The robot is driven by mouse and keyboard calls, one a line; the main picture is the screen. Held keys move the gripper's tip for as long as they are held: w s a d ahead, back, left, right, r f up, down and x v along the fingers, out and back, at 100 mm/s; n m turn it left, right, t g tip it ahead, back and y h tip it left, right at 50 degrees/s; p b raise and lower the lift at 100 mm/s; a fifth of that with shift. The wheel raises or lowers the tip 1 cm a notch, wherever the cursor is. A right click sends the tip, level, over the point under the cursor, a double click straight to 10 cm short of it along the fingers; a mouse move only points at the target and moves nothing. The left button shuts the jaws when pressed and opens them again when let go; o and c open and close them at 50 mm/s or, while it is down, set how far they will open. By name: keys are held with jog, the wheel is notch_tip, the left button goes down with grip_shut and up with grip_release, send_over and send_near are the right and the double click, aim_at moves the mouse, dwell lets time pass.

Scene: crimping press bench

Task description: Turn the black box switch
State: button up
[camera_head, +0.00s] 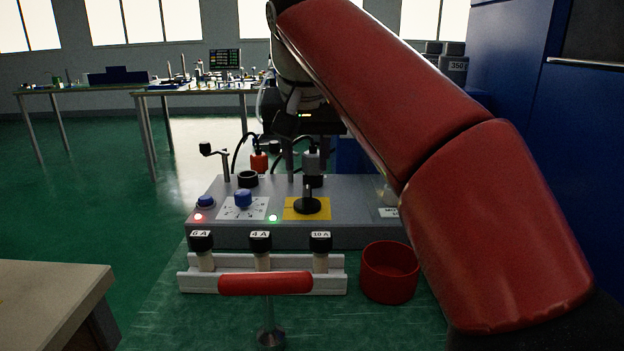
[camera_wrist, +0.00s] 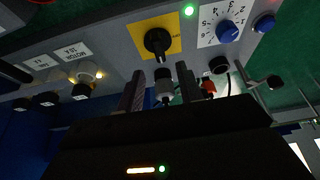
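A black rotary switch (camera_head: 307,205) sits on a yellow plate on top of the grey control box (camera_head: 350,233). In the wrist view the black switch (camera_wrist: 158,42) lies beyond my fingertips, with its handle pointing toward them. My gripper (camera_wrist: 160,78) is open, its two dark fingers apart. A grey cylindrical plug (camera_wrist: 164,88) shows between the fingers; I cannot tell whether it is at their depth or beyond them.
A blue dial (camera_head: 243,198), a blue button (camera_head: 206,202) and a red connector (camera_head: 258,161) are left of the switch. In front stand a white rack (camera_head: 188,283) with labelled fuses, a red-handled tool (camera_head: 265,284) and a red cup (camera_head: 390,272). Cables rise behind the box.

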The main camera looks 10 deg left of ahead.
aim_at(307, 190)
jog(key=b+x, duration=0.2)
jog(key=x, duration=0.4)
jog(key=shift+w+f, duration=0.1)
jog(key=shift+f, duration=0.3)
grip_shut()
